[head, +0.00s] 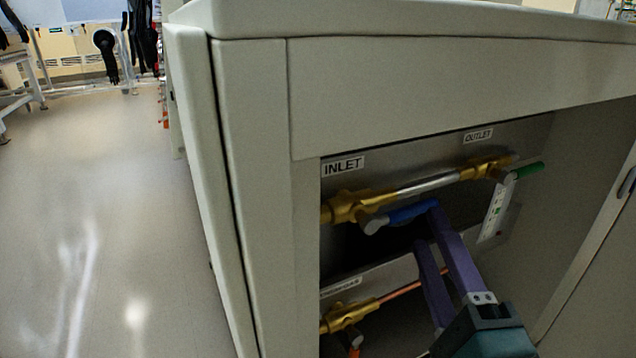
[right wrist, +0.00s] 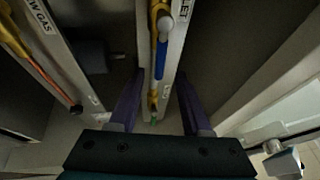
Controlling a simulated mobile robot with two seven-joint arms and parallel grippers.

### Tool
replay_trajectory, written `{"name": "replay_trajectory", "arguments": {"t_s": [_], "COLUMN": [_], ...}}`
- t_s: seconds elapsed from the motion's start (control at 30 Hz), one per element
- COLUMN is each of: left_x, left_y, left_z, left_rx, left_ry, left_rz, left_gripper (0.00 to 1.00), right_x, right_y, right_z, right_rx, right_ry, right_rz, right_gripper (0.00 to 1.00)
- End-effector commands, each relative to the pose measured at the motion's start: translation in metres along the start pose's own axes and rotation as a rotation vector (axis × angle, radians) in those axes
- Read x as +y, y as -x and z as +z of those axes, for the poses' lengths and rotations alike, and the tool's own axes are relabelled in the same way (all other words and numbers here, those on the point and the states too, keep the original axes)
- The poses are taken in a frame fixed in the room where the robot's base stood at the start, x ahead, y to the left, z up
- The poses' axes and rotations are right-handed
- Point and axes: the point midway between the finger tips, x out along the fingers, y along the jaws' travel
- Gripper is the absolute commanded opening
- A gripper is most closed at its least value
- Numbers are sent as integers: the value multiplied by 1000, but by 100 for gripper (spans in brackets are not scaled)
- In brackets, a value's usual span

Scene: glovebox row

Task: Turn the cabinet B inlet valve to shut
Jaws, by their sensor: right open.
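The inlet valve (head: 350,207) is a brass body under the INLET label (head: 342,166) inside the open bay of the cabinet. Its blue lever (head: 405,214) lies roughly in line with the silver pipe running right to the outlet valve. My right gripper (head: 428,224), with purple fingers, is open at the lever's free end; one finger overlaps that end in the head view. In the right wrist view the blue lever (right wrist: 161,58) shows between the two fingers of the gripper (right wrist: 159,76). I cannot tell whether a finger touches it. My left gripper is not in view.
The outlet valve (head: 487,168) has a green lever (head: 527,171) and a hanging white tag (head: 496,210). Below is another brass valve (head: 343,318) with a copper pipe. The cabinet's front post (head: 255,190) borders the bay. Open floor (head: 110,210) lies to the left.

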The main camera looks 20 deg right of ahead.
Motion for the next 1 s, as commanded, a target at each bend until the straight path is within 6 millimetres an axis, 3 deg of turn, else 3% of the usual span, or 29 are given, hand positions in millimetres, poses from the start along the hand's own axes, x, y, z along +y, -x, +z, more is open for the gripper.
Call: {"name": "replay_trajectory", "arguments": {"t_s": [0.1,0.3,0.67,1.0], "left_x": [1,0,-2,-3], "left_y": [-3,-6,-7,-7], "left_z": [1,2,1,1], "left_rx": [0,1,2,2], "left_ry": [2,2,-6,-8], "left_rz": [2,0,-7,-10], "left_gripper": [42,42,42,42], "right_x": [0,1,0,0], "right_y": [-24,-49,-56,-55], "right_z": [0,0,0,0], "right_rx": [0,-1,-1,-1], "right_ry": [0,2,2,2], "right_rz": [-5,-1,1,1], "right_gripper": [48,48,48,10]}}
